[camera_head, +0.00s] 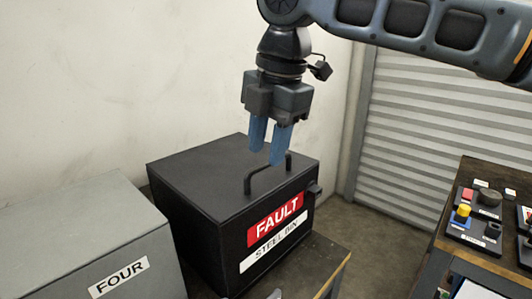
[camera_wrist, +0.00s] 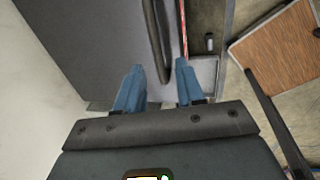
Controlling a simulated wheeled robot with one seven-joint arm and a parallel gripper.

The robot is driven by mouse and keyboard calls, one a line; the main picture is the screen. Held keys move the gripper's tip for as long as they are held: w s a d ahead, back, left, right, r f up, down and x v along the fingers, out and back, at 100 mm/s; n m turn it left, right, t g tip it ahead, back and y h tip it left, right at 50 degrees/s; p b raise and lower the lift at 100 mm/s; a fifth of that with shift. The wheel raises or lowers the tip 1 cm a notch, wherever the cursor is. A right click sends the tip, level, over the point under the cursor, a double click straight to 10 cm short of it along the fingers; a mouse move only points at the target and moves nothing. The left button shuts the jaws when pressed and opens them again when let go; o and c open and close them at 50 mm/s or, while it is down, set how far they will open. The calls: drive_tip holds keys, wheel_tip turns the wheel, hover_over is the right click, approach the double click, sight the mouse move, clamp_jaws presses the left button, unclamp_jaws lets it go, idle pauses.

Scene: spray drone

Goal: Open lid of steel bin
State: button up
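The steel bin (camera_head: 205,195) is a black box with a red "FAULT" label and a white "STEEL BIN" label on its front. Its lid (camera_head: 210,165) is shut and carries a raised dark bar handle (camera_head: 266,172) near the front edge. My gripper (camera_head: 268,157) hangs above the lid with its blue fingers pointing down by the handle. In the wrist view, the gripper (camera_wrist: 158,80) has its fingers apart, and the handle (camera_wrist: 157,40) shows beyond the fingertips, between their lines. I cannot tell whether a finger touches the handle. Nothing shows held.
A grey box labelled "FOUR" (camera_head: 90,245) stands to the left of the bin. A wooden table (camera_head: 485,255) with button panels (camera_head: 475,228) stands at the right. A wall is behind the bin, and a ribbed shutter (camera_head: 425,130) is at the back right.

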drive_tip(key=shift+w+a+f, duration=0.1)
drive_tip(key=shift+a+f, duration=0.1)
drive_tip(key=shift+f, duration=0.85)
clamp_jaws()
